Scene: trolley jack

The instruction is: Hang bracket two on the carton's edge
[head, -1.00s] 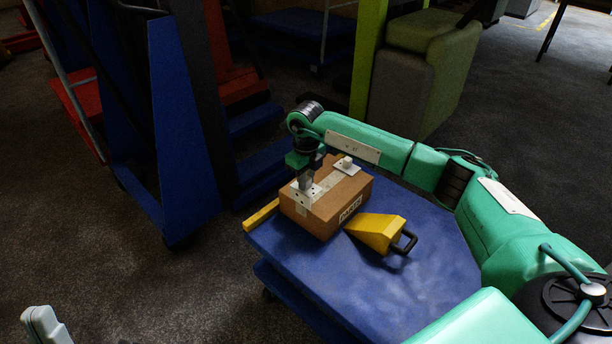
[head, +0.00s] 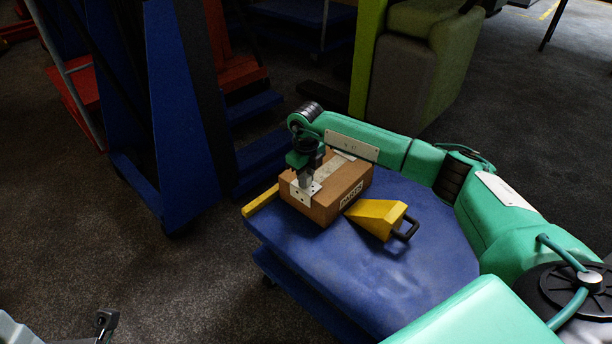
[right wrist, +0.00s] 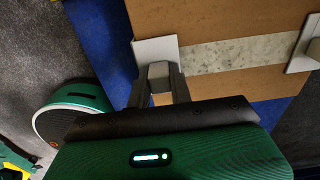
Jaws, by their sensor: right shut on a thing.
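The brown carton (head: 347,187) sits on a blue trolley deck, with a pale tape strip along its top. My right gripper (head: 306,181) is over the carton's left end, shut on a white bracket (head: 303,194). The bracket's plate with dark holes lies at the carton's edge; I cannot tell whether it is fully seated. In the right wrist view the gripper (right wrist: 160,88) is shut on the bracket's grey block, beside its white plate (right wrist: 152,50). A second white bracket (right wrist: 313,46) shows at the tape's other end. My left gripper (head: 105,322) is partly visible at bottom left; its jaws are unclear.
A yellow wedge (head: 376,216) with a black handle lies against the carton's right side. A yellow bar (head: 261,200) lies at the left edge of the blue deck (head: 400,265). The deck's front is clear. Blue racks (head: 178,120) stand at the left.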

